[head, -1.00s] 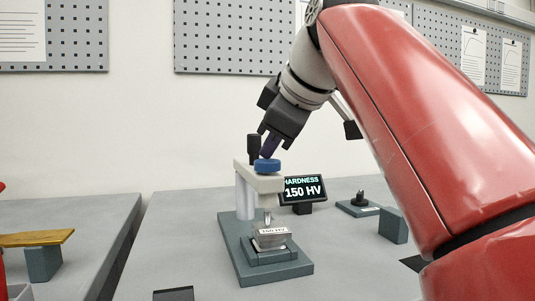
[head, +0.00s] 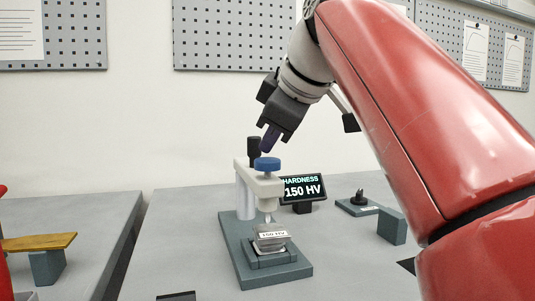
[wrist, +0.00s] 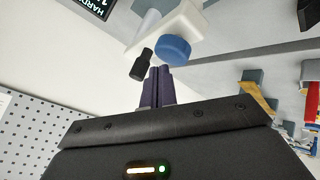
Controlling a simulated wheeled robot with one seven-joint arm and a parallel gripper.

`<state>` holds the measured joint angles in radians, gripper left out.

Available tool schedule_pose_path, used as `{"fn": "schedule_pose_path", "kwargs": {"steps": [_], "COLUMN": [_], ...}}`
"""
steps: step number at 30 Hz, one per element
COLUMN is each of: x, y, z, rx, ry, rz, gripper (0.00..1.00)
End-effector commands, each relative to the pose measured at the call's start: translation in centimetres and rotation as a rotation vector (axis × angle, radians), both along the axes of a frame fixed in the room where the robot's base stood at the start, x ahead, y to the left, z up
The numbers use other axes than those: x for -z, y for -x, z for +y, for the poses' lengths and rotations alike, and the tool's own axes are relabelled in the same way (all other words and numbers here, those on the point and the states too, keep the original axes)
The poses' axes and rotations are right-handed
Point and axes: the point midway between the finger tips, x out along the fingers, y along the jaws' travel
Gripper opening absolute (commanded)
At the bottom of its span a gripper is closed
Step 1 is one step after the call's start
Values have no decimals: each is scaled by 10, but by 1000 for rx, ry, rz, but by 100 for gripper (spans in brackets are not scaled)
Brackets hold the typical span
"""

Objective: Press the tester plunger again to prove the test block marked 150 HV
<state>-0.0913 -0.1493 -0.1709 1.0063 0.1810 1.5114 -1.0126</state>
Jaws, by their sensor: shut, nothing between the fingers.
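The hardness tester (head: 243,221) stands on the grey bench with its blue plunger cap (head: 267,164) on top. The cap sits raised a little above the white head. The test block (head: 271,236), labelled 150 HV, lies on the tester's stage under the indenter. The display (head: 302,188) behind it reads HARDNESS 150 HV. My gripper (head: 266,149) is shut and empty, its dark fingers just above the blue cap with a small gap. In the wrist view the fingertips (wrist: 160,70) point toward the blue cap (wrist: 174,48), apart from it.
A black knob (head: 254,147) stands up at the tester's back, close to my fingers. To the right are a small plate with a black peg (head: 359,199) and a grey block (head: 392,226). A second bench with a yellow bar (head: 38,242) is at left.

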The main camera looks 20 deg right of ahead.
Motion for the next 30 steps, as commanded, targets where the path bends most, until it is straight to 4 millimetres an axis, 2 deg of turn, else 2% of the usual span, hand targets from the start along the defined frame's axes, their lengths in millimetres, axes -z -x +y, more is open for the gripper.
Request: {"fn": "schedule_pose_path", "kwargs": {"steps": [5, 21, 30], "x": [-2, -49, -51], "y": [1, 0, 1], "z": [0, 0, 0], "rx": [0, 1, 0], "ry": [-1, 0, -1], "rz": [-3, -6, -4], "gripper": [0, 0, 0]}}
